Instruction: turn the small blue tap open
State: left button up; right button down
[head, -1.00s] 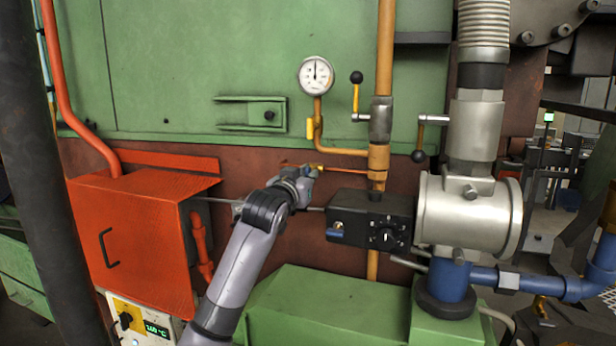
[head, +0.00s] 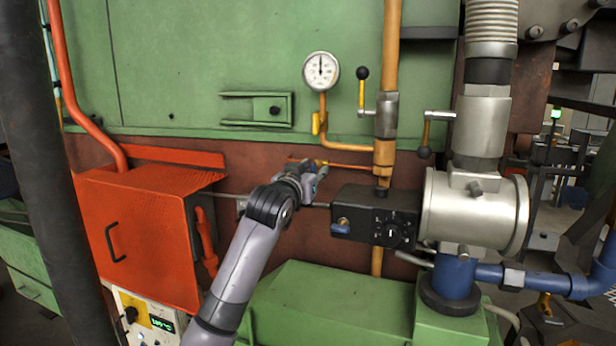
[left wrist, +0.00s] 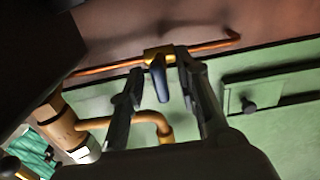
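A small tap with a dark blue lever (left wrist: 161,82) and a brass body (left wrist: 158,56) sits on a thin copper pipe in the left wrist view. My left gripper (left wrist: 160,72) is open there, with one finger on each side of the lever; whether either touches it I cannot tell. In the head view my left gripper (head: 318,174) is at the copper pipe, below the gauge, and largely covers the tap. Another blue lever (head: 340,228) sits on the front of the black box. My right gripper is not in view.
A round gauge (head: 321,71) and a yellow pipe (head: 388,50) with lever valves are above and right of the gripper. The black box (head: 372,214) is close below right. An orange cabinet (head: 140,235) stands left. A green latch bracket (head: 258,108) juts from the panel.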

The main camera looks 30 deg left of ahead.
pick_arm(q)
jog(key=v, duration=1.1)
jog(key=shift+s, duration=0.4)
jog(key=shift+f, duration=0.1)
